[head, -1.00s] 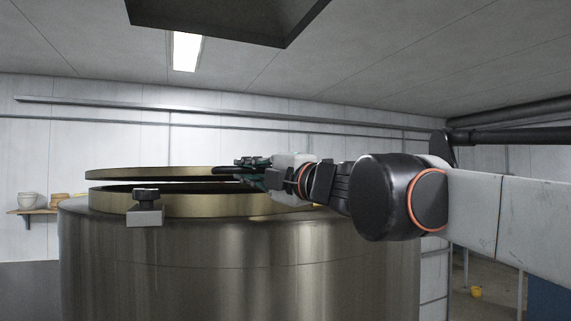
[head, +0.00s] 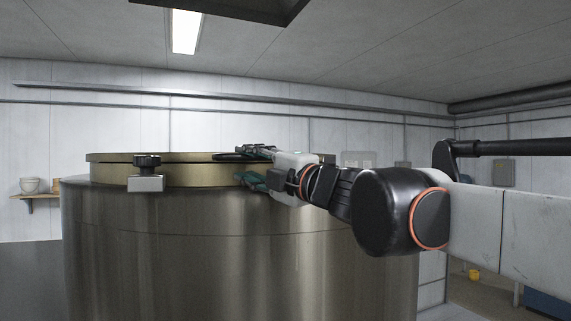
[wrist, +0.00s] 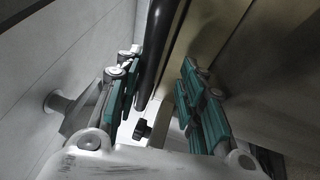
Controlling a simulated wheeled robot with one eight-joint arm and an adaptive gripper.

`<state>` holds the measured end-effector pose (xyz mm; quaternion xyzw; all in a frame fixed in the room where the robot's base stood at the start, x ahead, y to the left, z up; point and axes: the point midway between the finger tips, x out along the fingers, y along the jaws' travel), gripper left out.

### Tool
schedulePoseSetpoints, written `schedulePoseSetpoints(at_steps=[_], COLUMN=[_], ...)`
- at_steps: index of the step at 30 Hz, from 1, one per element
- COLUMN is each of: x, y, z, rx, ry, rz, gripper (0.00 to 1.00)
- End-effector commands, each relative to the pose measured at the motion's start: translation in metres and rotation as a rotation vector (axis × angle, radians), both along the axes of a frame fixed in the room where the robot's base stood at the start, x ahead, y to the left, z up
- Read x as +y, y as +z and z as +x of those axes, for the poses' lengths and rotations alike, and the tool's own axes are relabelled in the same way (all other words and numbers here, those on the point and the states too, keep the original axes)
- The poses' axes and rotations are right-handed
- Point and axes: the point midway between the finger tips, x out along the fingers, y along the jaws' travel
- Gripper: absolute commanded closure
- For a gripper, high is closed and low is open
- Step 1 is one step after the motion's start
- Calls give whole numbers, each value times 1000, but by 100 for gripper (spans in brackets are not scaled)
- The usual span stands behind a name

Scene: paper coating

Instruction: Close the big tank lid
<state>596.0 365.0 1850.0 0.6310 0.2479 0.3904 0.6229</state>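The big tank (head: 235,250) is a wide brushed-metal cylinder filling the lower left of the head view. Its flat brass-coloured lid (head: 125,158) lies level on the tank's raised rim (head: 205,175), with no clear gap at the near side. A black handle (wrist: 162,45) on the lid's edge passes between my fingers in the wrist view. My gripper (head: 248,167) is at the lid's right part, with its green-padded fingers apart, one above the other. Whether either finger touches the handle or lid I cannot tell.
A black-knobbed clamp (head: 146,172) stands at the tank's front rim. A shelf with bowls (head: 30,186) is on the wall at left. A yellow bucket (head: 474,274) stands on the floor at right. The air above the lid is clear.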

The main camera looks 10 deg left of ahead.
Motion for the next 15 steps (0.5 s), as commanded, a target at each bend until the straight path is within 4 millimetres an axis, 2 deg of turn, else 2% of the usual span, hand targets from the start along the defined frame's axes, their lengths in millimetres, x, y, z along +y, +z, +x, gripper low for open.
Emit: schedulePoseSetpoints(at_steps=[9,15], x=[-2,-22], y=[1,-4], z=[-1,-15], rx=[0,0], ry=[0,-3], rz=[1,1], gripper=[67,67])
